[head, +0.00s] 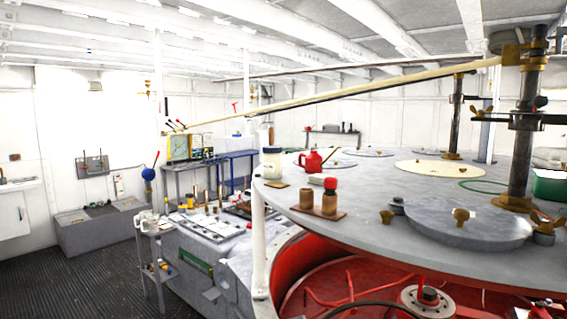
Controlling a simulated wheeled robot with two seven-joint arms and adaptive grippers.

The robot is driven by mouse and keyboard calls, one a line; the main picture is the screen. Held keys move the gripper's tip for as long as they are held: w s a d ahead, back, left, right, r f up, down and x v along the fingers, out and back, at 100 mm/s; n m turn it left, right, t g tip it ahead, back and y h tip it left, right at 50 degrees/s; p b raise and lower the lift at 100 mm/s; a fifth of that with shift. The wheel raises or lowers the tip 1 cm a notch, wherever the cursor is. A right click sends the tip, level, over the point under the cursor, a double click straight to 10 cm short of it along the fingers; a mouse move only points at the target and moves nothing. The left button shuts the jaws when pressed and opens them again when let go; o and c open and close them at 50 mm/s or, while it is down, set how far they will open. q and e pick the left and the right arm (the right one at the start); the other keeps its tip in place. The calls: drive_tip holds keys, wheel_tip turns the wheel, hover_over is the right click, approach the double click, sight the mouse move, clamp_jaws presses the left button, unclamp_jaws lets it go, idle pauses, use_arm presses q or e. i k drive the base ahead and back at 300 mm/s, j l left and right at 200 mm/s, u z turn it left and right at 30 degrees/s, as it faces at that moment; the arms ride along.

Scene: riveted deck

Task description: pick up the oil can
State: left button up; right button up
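A red can with a thin spout pointing up to the right, which looks like the oil can (310,162), stands upright near the far left part of the large round grey top (380,219). A white jar with a dark lid (271,163) stands just left of it. A wooden block with two bottle-like pieces, one with a red top (330,196), stands in front of it. Neither of my grippers shows in the head view.
Brass wing nuts and a round grey cover (470,228) are on the right of the top. A dark upright post (524,130) and a long pale pole (350,94) cross above. A cluttered bench (215,235) stands left; dark ribbed floor (85,285) is open.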

sight(314, 162)
drive_tip(key=i+j, duration=0.25)
drive_tip(key=j, duration=0.15)
drive_tip(key=i+j, duration=0.3)
drive_tip(key=j, duration=0.15)
drive_tip(key=i+j, duration=0.25)
drive_tip(key=j, duration=0.15)
drive_tip(key=i+j+z, duration=0.1)
drive_tip(key=i+j, duration=0.2)
drive_tip(key=j, duration=0.15)
drive_tip(key=i+j, duration=0.25)
drive_tip(key=j, duration=0.15)
